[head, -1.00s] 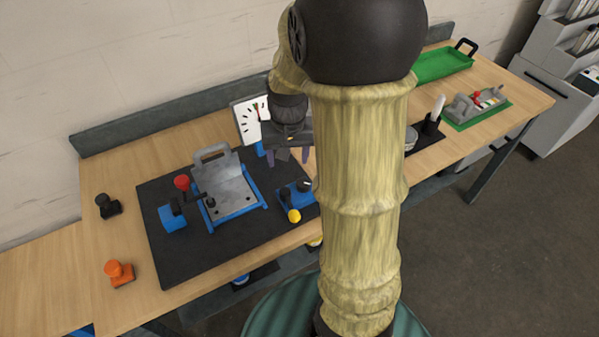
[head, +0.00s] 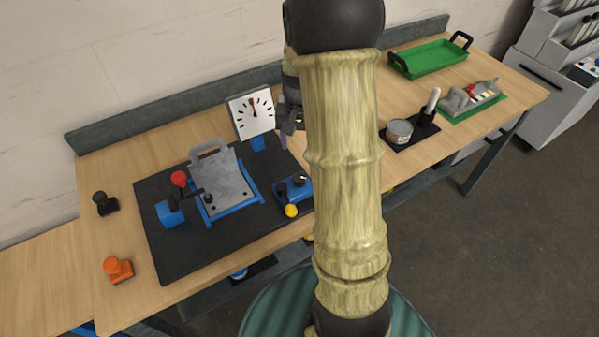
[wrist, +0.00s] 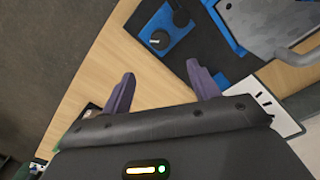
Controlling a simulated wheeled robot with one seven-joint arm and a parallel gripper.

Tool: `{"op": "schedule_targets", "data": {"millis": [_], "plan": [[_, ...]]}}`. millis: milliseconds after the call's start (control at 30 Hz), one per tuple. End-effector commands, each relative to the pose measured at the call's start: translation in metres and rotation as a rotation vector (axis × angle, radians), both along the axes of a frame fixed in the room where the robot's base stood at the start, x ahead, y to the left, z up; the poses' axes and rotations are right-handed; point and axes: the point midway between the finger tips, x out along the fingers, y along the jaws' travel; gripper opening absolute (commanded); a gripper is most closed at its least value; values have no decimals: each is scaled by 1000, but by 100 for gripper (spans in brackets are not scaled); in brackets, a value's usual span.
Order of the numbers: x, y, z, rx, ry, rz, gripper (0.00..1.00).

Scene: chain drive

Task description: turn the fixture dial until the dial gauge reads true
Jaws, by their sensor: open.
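The dial gauge (head: 246,122) stands on a blue post at the back of the black mat, its white face in clear view. Its thin needle points roughly up, by a small red and green mark; the exact reading is too small to tell. The fixture dial, a black knob with a white line (head: 300,180), sits on a blue base at the mat's right. The knob also shows in the wrist view (wrist: 160,39), ahead of the fingers and apart from them. My gripper (wrist: 160,76) is open and empty; in the head view my arm partly hides it, right of the gauge.
A grey plate fixture (head: 228,182) with a red-knobbed clamp (head: 179,178) stands left of the dial. A yellow-ball lever (head: 291,211) is close to the dial. A round tin (head: 399,132) and a green tray (head: 430,58) are farther right. Bare wood lies below my fingers.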

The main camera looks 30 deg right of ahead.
Motion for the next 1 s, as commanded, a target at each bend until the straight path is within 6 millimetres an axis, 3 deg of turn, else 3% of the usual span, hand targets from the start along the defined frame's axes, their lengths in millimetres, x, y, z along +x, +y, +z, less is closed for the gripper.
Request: {"op": "schedule_targets", "data": {"millis": [633, 800, 1000], "plan": [[-1, 1, -109, 2, 3, 0, 60], [0, 0, -129, 2, 1, 0, 60], [0, 0, -137, 1, -2, 0, 60]]}}
